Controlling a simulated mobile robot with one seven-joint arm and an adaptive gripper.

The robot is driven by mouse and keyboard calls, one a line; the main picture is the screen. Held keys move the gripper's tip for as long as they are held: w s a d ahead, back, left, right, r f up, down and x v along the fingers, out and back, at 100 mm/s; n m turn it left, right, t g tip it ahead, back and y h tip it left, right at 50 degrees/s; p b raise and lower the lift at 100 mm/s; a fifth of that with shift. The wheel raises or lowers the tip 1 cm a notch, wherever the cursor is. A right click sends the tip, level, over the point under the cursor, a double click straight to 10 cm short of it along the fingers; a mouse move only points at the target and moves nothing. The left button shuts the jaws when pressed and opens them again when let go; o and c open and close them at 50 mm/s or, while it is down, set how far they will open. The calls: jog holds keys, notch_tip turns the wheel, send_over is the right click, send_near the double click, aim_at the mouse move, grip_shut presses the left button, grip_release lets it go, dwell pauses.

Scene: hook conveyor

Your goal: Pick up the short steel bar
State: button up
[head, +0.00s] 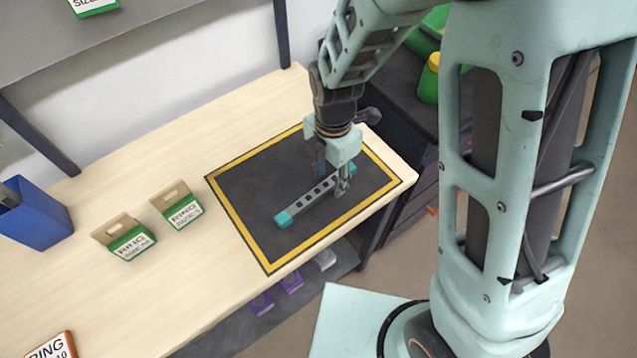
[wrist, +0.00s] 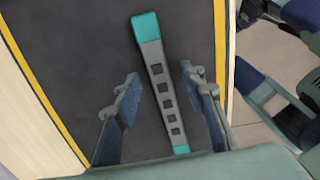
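The short steel bar (head: 312,195) is grey with square holes and teal ends. It lies on a dark mat (head: 250,180) with a yellow border on the wooden bench. My gripper (head: 332,182) points down over the bar's far right part. In the wrist view the bar (wrist: 159,80) runs lengthwise between the two fingers of my gripper (wrist: 160,95). The fingers are spread apart with a gap on each side of the bar. The bar's near end is partly hidden by the gripper body in the wrist view.
Two green and tan ring boxes (head: 178,206) (head: 126,238) stand on the bench left of the mat. A blue bin (head: 35,218) is at the far left. An orange-edged ring sign (head: 52,347) is at the lower left. Free bench lies between boxes and mat.

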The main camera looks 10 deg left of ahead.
jog(key=shift+f, duration=0.35)
grip_shut()
jog(key=shift+r, duration=0.15)
